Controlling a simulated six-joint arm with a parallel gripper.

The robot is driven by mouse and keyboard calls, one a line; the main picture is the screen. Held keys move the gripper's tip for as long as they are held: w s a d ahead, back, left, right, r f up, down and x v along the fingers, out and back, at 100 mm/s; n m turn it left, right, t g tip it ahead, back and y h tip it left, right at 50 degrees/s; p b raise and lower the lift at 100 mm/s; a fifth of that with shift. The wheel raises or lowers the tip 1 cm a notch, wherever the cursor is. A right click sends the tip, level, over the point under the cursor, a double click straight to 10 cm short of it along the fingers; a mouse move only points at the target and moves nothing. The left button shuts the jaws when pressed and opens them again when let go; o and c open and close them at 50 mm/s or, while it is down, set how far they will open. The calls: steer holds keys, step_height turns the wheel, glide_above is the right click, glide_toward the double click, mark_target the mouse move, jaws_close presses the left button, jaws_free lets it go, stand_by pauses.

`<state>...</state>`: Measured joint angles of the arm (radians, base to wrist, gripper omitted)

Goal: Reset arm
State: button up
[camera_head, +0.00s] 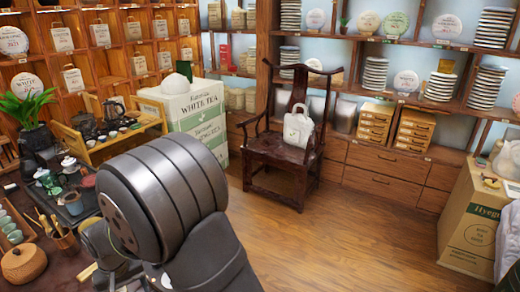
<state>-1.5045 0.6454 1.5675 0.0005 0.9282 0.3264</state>
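My own dark grey arm fills the lower middle of the head camera view, close to the camera. Its thick ribbed joint rises in front of the tea table, and a link runs down to the bottom edge. I cannot make out my gripper or its fingertips. No held thing shows.
At left, a dark tea table (90,283) holds a tea tray with cups and pots, a round wooden jar (24,264) and a tool holder (66,243). A wooden chair (283,150) with a white bag (298,128) stands behind. A carton (470,225) stands right. The middle floor is clear.

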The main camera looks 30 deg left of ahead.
step_height(320, 180, down, 9)
steer(key=shift+r, duration=0.2)
step_height(320, 180, up, 4)
steer(key=shift+r, duration=0.25)
steer(key=w+d+r, duration=0.7)
steer(key=w, duration=1.4)
steer(key=s+a+f, duration=0.3)
steer(key=s+a, duration=0.1)
steer(key=a, duration=0.1)
steer(key=s+a+f, duration=0.2)
steer(key=shift+s+a+f, duration=0.2)
steer(key=shift+s+f, duration=0.05)
steer(key=shift+f, duration=0.05)
steer(key=shift+s+a+f, duration=0.15)
steer(key=shift+f, duration=0.4)
steer(key=shift+s+a+f, duration=0.1)
steer(key=shift+a+f, duration=0.05)
steer(key=shift+f, duration=1.05)
steer(key=shift+o, duration=0.2)
